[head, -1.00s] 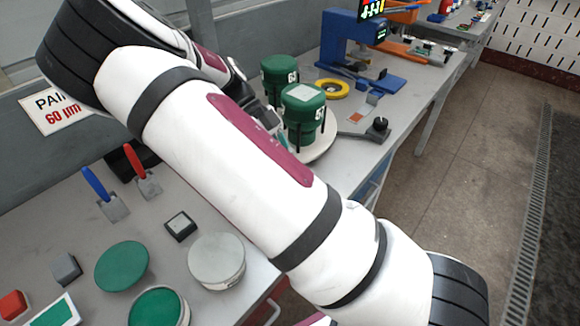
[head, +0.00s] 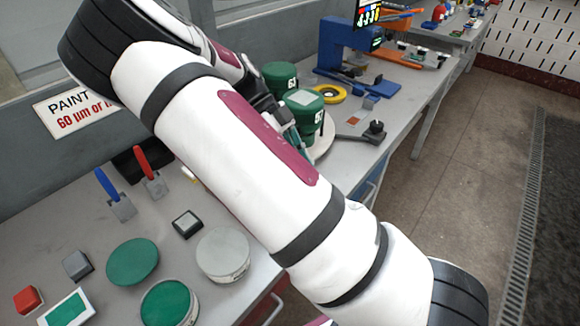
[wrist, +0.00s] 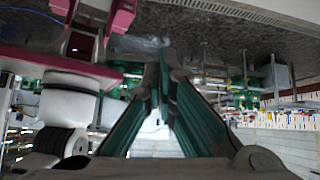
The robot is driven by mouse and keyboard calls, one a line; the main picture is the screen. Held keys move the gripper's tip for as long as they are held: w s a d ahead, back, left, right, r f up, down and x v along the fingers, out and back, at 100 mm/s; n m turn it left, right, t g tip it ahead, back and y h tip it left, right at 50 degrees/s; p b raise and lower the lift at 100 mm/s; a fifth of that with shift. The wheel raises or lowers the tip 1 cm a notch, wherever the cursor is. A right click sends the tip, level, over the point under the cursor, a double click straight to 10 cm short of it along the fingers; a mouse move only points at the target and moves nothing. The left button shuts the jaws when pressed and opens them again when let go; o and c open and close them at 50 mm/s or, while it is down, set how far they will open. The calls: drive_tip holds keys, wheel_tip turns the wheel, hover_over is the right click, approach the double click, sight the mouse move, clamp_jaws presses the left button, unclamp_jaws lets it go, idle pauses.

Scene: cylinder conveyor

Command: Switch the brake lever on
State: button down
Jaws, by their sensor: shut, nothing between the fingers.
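My gripper (wrist: 163,65) shows in the wrist view with its two teal-lined fingers converging at the tips, shut and empty. In the head view it is mostly hidden behind my arm, beside the green cylinders. A flat plate with a black knob (head: 375,131) lies on the bench right of these cylinders. A blue-handled piece (head: 108,186) and a red-handled piece (head: 147,165) stand at the left, each with a grey metal plate. I cannot tell which of these, if any, is the brake lever. No lever can be made out at the fingertips.
Two green-lidded cylinders (head: 304,101) stand on a pale round plate, partly behind my arm. A yellow ring (head: 330,93) and a blue machine (head: 345,45) are behind them. A green disc (head: 132,262), a grey round block (head: 222,254) and small blocks occupy the near bench.

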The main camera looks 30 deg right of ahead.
drive_tip(key=w+f+b+v, duration=0.1)
drive_tip(key=b+v, duration=0.1)
drive_tip(key=v, duration=0.7)
drive_tip(key=shift+a, duration=0.1)
drive_tip(key=s+a+r+n+t+y, duration=0.1)
drive_tip(key=s+r+n+t, duration=0.2)
drive_tip(key=s+n, duration=0.4)
drive_tip(key=s+a+r+n+t+y, duration=0.1)
drive_tip(key=s+r+n+t, duration=0.3)
drive_tip(key=s+n, duration=0.4)
drive_tip(key=s+a+r+n+t+y, duration=0.1)
drive_tip(key=s+r+n+t, duration=0.3)
drive_tip(key=n, duration=1)
drive_tip(key=s+a+t, duration=0.1)
drive_tip(key=s+t, duration=0.1)
drive_tip(key=s, duration=0.1)
drive_tip(key=shift+a+n+y, duration=0.3)
drive_tip(key=shift+a+y, duration=0.1)
